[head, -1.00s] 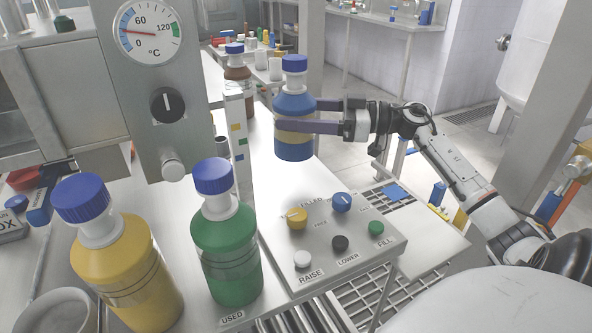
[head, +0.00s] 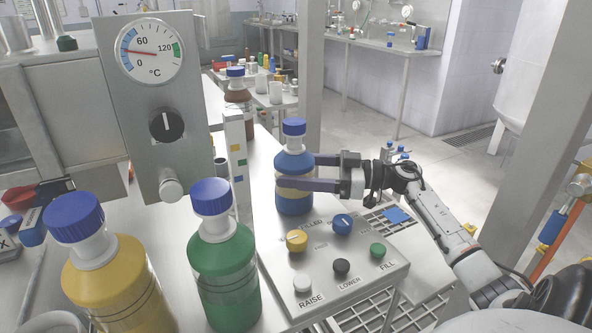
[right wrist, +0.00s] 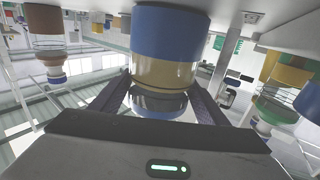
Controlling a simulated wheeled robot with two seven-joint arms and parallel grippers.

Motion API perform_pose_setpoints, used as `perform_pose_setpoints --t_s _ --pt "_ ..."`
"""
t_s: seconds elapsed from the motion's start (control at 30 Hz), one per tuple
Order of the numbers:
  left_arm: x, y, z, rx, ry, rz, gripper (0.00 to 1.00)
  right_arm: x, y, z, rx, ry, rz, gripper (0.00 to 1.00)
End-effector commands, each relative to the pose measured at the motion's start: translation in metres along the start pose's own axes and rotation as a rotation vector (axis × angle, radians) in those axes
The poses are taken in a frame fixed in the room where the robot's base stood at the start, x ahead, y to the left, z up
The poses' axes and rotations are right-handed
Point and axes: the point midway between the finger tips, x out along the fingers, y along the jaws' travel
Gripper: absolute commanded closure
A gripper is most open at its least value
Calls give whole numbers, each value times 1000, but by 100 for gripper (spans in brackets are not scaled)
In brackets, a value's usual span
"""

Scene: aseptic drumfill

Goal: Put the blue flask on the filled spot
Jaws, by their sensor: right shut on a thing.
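The blue flask (head: 294,164), with a blue cap and a tan band, is upright in my right gripper (head: 281,173). The gripper's two fingers are shut around its middle. In the right wrist view the flask (right wrist: 170,38) stands between the fingers, and the picture is upside down. Its base is low over the steel bench top, just behind the control panel; I cannot tell whether it touches. My left gripper is not in view.
A green flask (head: 222,262) stands at front centre and a yellow flask (head: 115,280) at front left. The control panel (head: 325,285) with knobs and buttons lies in front of the blue flask. A slim colour-marked post (head: 237,165) stands close to its left, with a brown bottle (head: 237,95) behind.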

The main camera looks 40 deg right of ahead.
Motion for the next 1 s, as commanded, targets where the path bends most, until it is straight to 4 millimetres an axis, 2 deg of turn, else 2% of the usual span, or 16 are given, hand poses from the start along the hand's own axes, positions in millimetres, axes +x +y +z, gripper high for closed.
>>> perform_pose_setpoints --t_s 0.03,0.07,0.17,0.5,0.83,1.0 --pt "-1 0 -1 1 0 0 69 0 0 -2 -1 5 1 78" --pt "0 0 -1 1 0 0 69 0 0 2 1 -1 0 28" --pt "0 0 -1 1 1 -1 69 0 0 2 1 -1 0 13" --pt "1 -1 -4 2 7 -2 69 -1 0 -1 0 -2 0 13" --pt "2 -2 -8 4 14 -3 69 -53 0 1 3 -6 2 13" --pt "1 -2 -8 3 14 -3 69 -71 0 0 2 -4 1 13"
